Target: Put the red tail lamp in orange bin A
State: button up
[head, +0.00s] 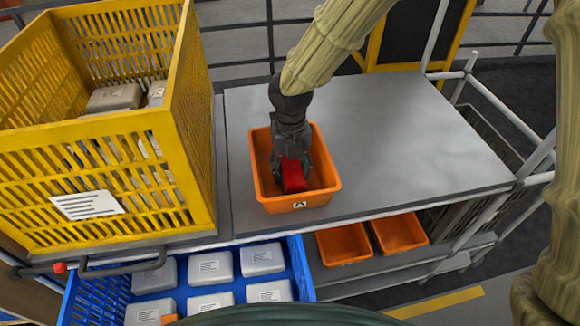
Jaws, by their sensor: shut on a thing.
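An orange bin marked A (265,199) stands on the grey table near its left side. My gripper (291,170) points down into this bin. It is shut on the red tail lamp (294,177), which sits low between the fingers, within the bin's walls. The fingers partly hide the lamp. I cannot tell whether the lamp touches the bin floor.
A yellow slatted crate (100,185) with grey boxes stands at the left. A blue crate (302,268) of white boxes is below in front. Two orange bins (342,245) (399,233) sit on the lower shelf. The grey tabletop (420,145) is clear at right.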

aim_at(291, 164)
jog(key=o, duration=1.2)
jog(key=shift+r, duration=0.1)
notch_tip(291, 164, up, 12)
jog(key=shift+r, duration=0.1)
